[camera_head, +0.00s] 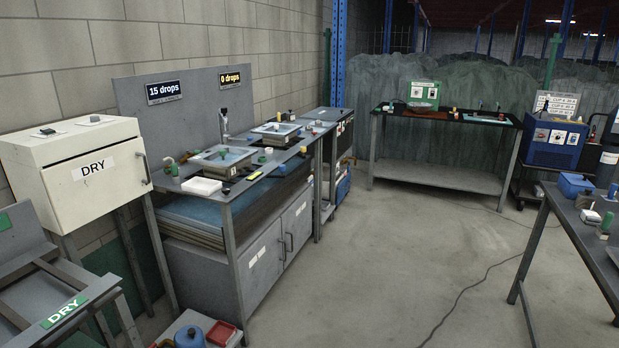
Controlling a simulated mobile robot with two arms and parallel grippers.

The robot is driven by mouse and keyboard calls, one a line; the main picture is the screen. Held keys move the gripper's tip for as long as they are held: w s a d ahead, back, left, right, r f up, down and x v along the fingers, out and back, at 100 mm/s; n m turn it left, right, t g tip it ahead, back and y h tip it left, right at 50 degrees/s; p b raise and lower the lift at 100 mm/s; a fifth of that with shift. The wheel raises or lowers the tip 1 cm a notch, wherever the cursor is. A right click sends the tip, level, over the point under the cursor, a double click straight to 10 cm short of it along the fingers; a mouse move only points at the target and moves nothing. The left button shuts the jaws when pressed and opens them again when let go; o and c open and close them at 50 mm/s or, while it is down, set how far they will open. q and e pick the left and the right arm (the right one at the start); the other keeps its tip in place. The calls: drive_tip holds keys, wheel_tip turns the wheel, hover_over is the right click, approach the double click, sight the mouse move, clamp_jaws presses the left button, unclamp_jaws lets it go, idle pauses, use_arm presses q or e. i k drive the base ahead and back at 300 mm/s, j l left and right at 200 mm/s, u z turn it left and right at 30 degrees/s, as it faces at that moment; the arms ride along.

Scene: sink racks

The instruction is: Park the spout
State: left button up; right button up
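A grey metal spout (224,124) stands upright at the back of the sink bench (237,184), in front of a grey back panel (190,112). It is small, and I cannot tell exactly which way its outlet points. A left basin (222,157) and a right basin (276,132) are set along the bench, with the spout behind and roughly between them. A sign reading "15 drops" (165,92) is on the panel at the left, and a sign reading "0 drops" (230,78) is at the right. Neither of my grippers is in view.
A cream cabinet marked DRY (75,170) stands left of the bench. A grey rack with a green DRY label (64,312) is at lower left. A far table (445,118) and a right table (570,225) hold small items. The middle floor is open, with a cable (462,290) across it.

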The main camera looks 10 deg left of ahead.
sight(222, 111)
drive_tip(key=i+u, duration=0.25)
drive_tip(key=i, duration=0.3)
drive_tip(key=i+l+u, duration=0.3)
drive_tip(key=i, duration=0.2)
drive_tip(key=i+l+u, duration=0.25)
drive_tip(key=i, duration=0.25)
drive_tip(key=j, duration=0.1)
